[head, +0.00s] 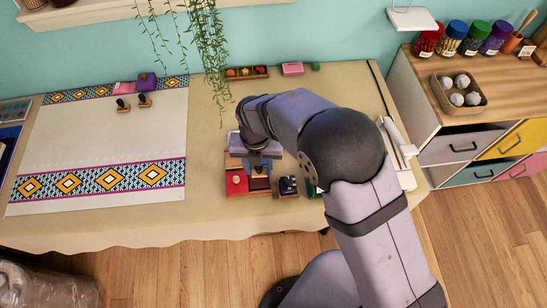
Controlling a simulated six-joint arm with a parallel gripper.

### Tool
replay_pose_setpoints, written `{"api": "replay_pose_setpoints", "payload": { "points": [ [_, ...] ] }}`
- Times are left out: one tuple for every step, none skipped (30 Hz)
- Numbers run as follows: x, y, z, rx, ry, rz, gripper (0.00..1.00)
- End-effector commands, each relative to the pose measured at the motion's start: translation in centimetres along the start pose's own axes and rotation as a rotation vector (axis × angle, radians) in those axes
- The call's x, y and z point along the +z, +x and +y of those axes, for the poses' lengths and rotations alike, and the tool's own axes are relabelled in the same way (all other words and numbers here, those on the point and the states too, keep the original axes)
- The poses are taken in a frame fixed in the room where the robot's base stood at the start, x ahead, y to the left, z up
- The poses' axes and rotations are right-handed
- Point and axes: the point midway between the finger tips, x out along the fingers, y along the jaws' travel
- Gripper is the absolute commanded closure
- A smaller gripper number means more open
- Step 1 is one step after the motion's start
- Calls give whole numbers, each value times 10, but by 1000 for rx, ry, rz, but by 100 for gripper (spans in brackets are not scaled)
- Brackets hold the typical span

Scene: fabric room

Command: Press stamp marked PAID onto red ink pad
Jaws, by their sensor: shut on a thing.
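A red ink pad (237,183) lies open at the front left of a group of pads and trays near the table's front edge. My gripper (259,168) points down over this group, just right of and behind the red pad. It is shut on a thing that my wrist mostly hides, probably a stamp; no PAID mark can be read. Two stamps with dark handles, the left stamp (122,105) and the right stamp (144,101), stand on the patterned cloth at left.
A dark block (288,186) sits right of the gripper. Hanging plant strands (212,45) drop behind the gripper. The patterned cloth's middle (110,140) is clear.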

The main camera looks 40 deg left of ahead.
Motion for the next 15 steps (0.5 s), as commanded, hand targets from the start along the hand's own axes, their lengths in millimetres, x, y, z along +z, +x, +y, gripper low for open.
{"api": "replay_pose_setpoints", "payload": {
  "points": [
    [-1, 0, 2, 0, -17, 0, 84],
    [-2, 0, 3, 0, -25, 0, 84],
    [-2, 0, 4, 0, -31, 0, 84],
    [-2, 0, 4, 0, -34, 0, 84],
    [-2, 1, 4, 0, -35, 0, 84],
    [-2, 1, 4, 0, -35, 0, 84],
    [-2, 2, 4, 0, -35, 0, 84],
    [-2, 2, 4, 0, -34, 0, 84],
    [-2, 3, 4, 0, -34, 0, 84],
    [-2, 4, 4, 0, -33, 0, 84],
    [-2, 6, 4, 0, -33, 0, 84],
    [-2, 8, 4, 0, -33, 0, 84],
    [-2, 9, 4, 0, -33, 0, 84],
    [-2, 11, 4, 0, -32, 0, 84],
    [-2, 14, 3, 0, -32, 0, 84]
  ]
}}
